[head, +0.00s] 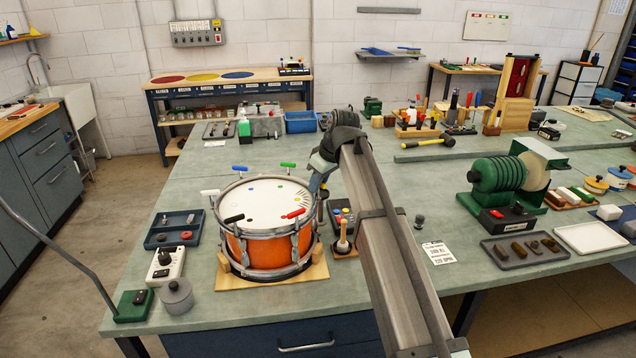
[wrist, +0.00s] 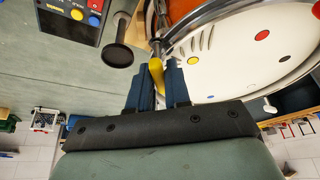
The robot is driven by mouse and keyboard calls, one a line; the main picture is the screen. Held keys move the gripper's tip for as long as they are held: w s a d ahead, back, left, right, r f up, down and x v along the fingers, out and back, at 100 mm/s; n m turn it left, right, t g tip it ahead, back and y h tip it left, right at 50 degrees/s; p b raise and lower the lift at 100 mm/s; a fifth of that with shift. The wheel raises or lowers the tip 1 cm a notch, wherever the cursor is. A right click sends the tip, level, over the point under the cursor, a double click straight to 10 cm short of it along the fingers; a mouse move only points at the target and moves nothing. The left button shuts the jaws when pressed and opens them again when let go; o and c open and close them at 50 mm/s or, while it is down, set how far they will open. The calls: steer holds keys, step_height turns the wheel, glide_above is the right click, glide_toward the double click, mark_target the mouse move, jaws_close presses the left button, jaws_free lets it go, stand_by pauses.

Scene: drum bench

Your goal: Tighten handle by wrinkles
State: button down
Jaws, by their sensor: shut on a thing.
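An orange drum (head: 262,248) with a white head (head: 262,205) and metal rim stands on a wooden base. T-shaped handles stand around its rim: blue (head: 241,168), green (head: 288,165), white (head: 210,192), black (head: 234,218) and red (head: 294,213). Small dark wrinkle marks (head: 301,199) lie on the head's right side, close to my gripper. My gripper (wrist: 155,82) is at the drum's right edge, shut on a yellow handle (wrist: 156,74); its jaws hide part of that handle. The head's coloured dots also show in the wrist view, including a red dot (wrist: 262,35).
The bench behind the drum is fairly clear.

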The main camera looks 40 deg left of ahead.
steer(key=shift+m, duration=0.6)
steer(key=shift+t, duration=0.3)
steer(key=c, duration=1.2)
jaws_free()
steer(key=shift+o, duration=0.2)
steer(key=v, duration=1.3)
steer(key=shift+r, duration=0.4)
